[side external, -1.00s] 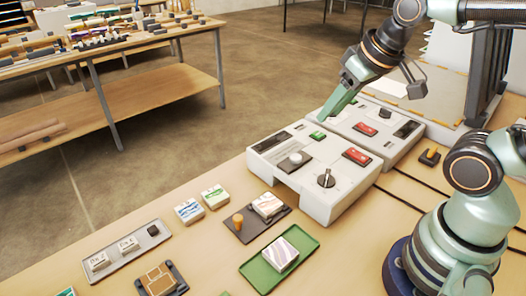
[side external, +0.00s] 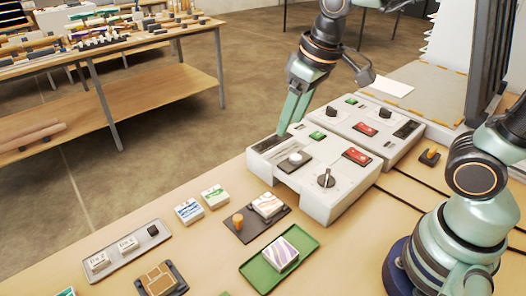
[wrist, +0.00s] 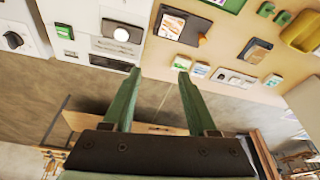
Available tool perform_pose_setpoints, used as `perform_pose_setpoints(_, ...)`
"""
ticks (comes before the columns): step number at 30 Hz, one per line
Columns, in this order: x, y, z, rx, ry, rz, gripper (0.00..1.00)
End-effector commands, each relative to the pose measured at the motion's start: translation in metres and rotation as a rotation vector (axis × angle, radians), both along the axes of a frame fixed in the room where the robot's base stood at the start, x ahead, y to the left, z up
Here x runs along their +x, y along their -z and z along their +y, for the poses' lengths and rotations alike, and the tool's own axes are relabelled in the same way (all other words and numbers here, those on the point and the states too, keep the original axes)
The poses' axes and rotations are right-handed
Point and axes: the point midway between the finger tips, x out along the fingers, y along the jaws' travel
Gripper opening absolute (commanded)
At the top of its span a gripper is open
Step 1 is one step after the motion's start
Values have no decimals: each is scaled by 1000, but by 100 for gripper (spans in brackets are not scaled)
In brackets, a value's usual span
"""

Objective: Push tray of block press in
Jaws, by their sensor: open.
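A dark plate (side external: 243,232) with an orange knob (side external: 238,222) and a marbled block (side external: 268,204) lies in front of the near white machine (side external: 318,180). The plate also shows at the top of the wrist view (wrist: 190,34). I cannot tell for sure whether it is the block press's tray. My gripper (side external: 287,131) is over the back left part of the near machine, pointing down, its fingers apart. In the wrist view my gripper (wrist: 160,72) is open with nothing between the fingers. I cannot tell whether the fingertips touch the machine.
A green tray (side external: 250,272) with a marbled block, a dark holder (side external: 182,283) with a brown block, two small boxes (side external: 202,203) and a grey tray (side external: 106,266) lie nearby. A second white machine (side external: 395,138) stands behind. A workbench (side external: 160,85) is at back left.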

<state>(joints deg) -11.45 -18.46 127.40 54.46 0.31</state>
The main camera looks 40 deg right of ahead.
Motion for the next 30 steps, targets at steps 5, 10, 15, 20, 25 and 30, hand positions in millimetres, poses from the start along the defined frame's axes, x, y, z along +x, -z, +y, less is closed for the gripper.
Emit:
perform_pose_setpoints(5, 19, 25, 47, -29, -111, 112, 58)
perform_pose_setpoints(10, 29, 53, 88, -62, -202, 202, 58)
perform_pose_setpoints(15, 30, 75, 115, -88, -259, 257, 58)
perform_pose_setpoints(20, 30, 84, 124, -97, -277, 275, 58)
perform_pose_setpoints(25, 30, 101, 123, -99, -277, 280, 58)
perform_pose_setpoints(30, 29, 132, 123, -99, -277, 282, 58)
